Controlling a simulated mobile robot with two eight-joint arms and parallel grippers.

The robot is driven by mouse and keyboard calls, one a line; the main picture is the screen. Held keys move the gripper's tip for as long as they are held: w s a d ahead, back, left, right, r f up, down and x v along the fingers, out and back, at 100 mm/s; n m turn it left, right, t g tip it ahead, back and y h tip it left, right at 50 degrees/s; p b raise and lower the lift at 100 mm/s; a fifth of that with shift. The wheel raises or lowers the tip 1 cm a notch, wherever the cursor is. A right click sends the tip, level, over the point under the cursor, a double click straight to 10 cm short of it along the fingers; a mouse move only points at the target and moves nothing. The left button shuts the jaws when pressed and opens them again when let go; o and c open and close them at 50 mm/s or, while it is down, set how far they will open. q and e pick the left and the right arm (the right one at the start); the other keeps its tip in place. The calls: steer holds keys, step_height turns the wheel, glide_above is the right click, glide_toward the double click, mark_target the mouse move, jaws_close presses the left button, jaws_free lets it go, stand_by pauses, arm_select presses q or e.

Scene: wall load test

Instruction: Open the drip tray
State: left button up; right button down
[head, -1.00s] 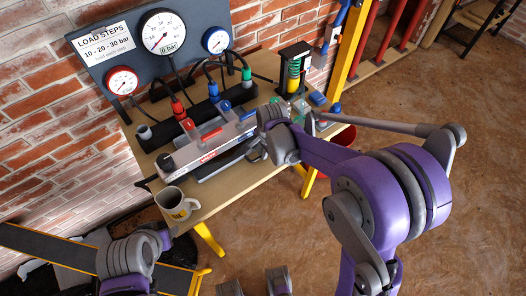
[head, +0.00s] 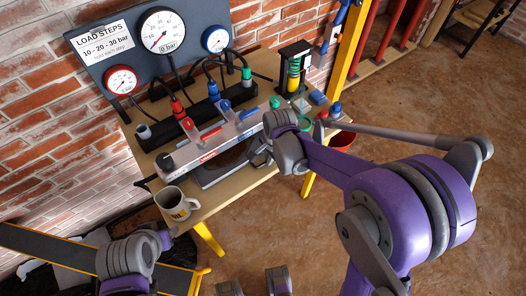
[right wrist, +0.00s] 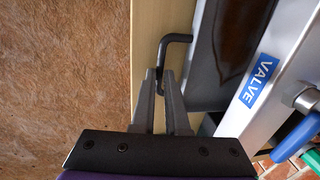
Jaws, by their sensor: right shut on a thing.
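The drip tray (head: 212,178) is a dark grey shallow tray that sticks out from under the long grey valve block (head: 207,143) on the bench. In the right wrist view the tray (right wrist: 207,62) holds something dark brown inside, and its bent black handle (right wrist: 176,38) is on its near side. My right gripper (right wrist: 160,75) is shut on the handle. In the head view my right gripper (head: 258,155) is small and partly hidden by its own wrist. My left arm shows at the lower left, but its fingers cannot be made out.
A mug (head: 176,203) stands at the bench's front left corner, near the tray. Red, blue and green valve handles stand on the block. A gauge board (head: 150,45) is behind. A red bucket (head: 342,138) stands right of the bench. Floor in front is mostly clear.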

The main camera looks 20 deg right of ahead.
steer(key=s+d, duration=0.4)
steer(key=s, duration=0.7)
steer(key=c, duration=0.9)
jaws_free()
steer(key=r, duration=0.3)
steer(key=s+r+p, duration=0.1)
steer(key=r, duration=0.3)
steer(key=r+p, duration=0.1)
steer(key=r, duration=0.2)
steer(key=shift+s+d+r, duration=0.35)
steer(key=shift+s, duration=0.05)
